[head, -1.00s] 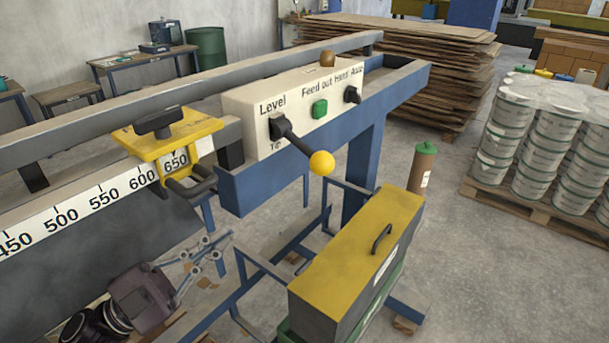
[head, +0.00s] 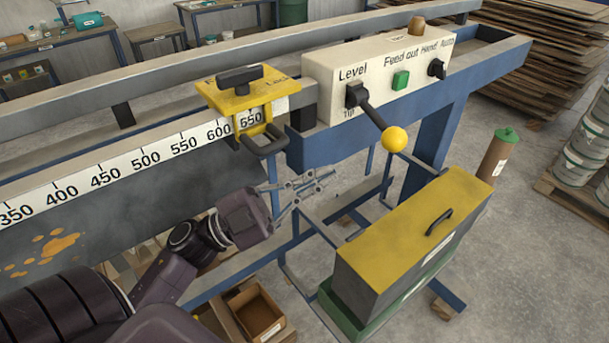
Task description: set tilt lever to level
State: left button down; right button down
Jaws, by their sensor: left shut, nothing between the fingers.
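The tilt lever (head: 372,115) is a black rod on the front of a cream control box (head: 318,85). It ends in a yellow ball knob (head: 395,138). The rod points out and down to the right from its black pivot, between the printed words "Level" above and "Tip" below. I cannot tell from this angle which word it is set to. My left gripper (head: 322,181) is shut and empty. It is below and to the left of the yellow knob, apart from it, in front of the blue frame. My right gripper is not in view.
A green button (head: 400,80) and a black selector knob (head: 436,68) are on the box. A yellow stop clamp (head: 241,100) sits on the ruler rail, left of the lever. A yellow-topped case (head: 410,225) stands below the knob. A brown canister (head: 497,155) stands at right.

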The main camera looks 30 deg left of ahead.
aim_at(381, 121)
pick_arm(q)
jog(key=p+x, duration=0.3)
jog(key=x, duration=0.5)
jog(key=shift+w, duration=0.15)
